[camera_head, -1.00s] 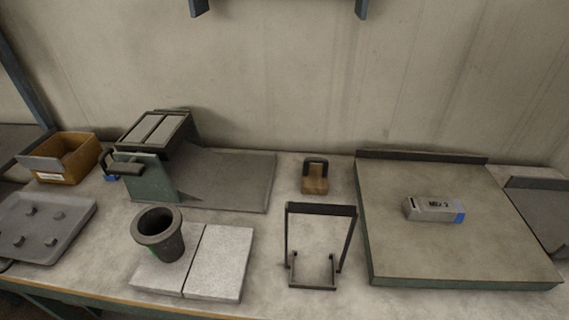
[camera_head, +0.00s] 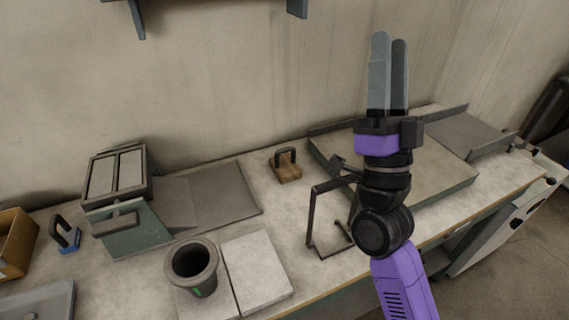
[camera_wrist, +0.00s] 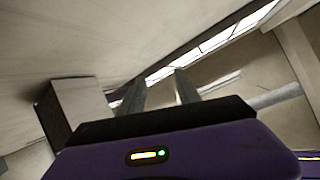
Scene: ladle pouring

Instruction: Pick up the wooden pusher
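The wooden pusher (camera_head: 287,172), a small brown block with a black arched handle, sits upright on the workbench near the back wall in the head view. My gripper (camera_head: 389,40) is raised to the right of the pusher, fingers pointing up, well apart from it. In the wrist view, my gripper (camera_wrist: 160,77) shows its two fingers with a gap and nothing between them, so it is open. The pusher does not show in the wrist view, which looks up at the wall and ceiling.
Left of the pusher is a green device with a grey sheet (camera_head: 222,195). In front are a dark crucible (camera_head: 192,262), pale slabs (camera_head: 258,270) and a thin metal frame (camera_head: 312,215). A large plate (camera_head: 335,150) lies to the right, partly behind my arm.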

